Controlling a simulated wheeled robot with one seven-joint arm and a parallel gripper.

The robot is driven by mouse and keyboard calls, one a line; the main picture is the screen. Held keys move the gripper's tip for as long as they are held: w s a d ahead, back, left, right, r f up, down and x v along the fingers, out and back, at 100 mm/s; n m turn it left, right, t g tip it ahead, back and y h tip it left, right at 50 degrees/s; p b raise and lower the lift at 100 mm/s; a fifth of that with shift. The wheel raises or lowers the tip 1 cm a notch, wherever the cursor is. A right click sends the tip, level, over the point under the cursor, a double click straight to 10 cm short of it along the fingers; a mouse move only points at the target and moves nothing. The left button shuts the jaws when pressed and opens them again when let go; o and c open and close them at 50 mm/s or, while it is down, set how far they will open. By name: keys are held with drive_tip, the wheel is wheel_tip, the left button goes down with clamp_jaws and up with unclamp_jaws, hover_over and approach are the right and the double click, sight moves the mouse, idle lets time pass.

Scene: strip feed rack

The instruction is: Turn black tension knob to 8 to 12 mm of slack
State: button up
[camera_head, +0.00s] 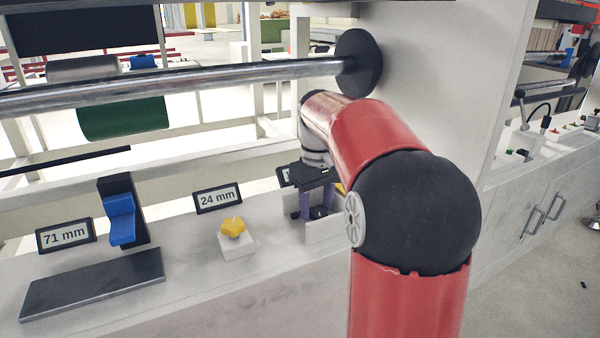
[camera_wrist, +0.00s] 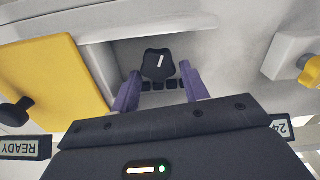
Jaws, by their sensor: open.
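The black tension knob (camera_wrist: 158,65) shows in the wrist view as a lobed knob with a white mark, set in a recess of the light housing. My gripper (camera_wrist: 157,90) is open, with its two purple fingers on either side below the knob in that view. I see no finger touching the knob. In the head view my gripper (camera_head: 318,200) is low behind my red arm, and the knob cannot be made out there. A display (camera_head: 218,197) reads 24 mm, and another (camera_head: 65,237) reads 71 mm.
A yellow knob (camera_head: 233,229) on a white block stands left of my gripper. A blue lever (camera_head: 120,218) is farther left. In the wrist view, a yellow panel (camera_wrist: 52,80) with a black knob (camera_wrist: 15,113) is left of the recess, above a READY sign (camera_wrist: 25,147).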

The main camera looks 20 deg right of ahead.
drive_tip(key=shift+r+p, duration=0.9)
drive_tip(key=shift+r, duration=2.1)
drive_tip(key=o, duration=0.3)
drive_tip(key=shift+r, duration=0.1)
wheel_tip(320, 180, up, 6)
drive_tip(key=shift+f, duration=0.1)
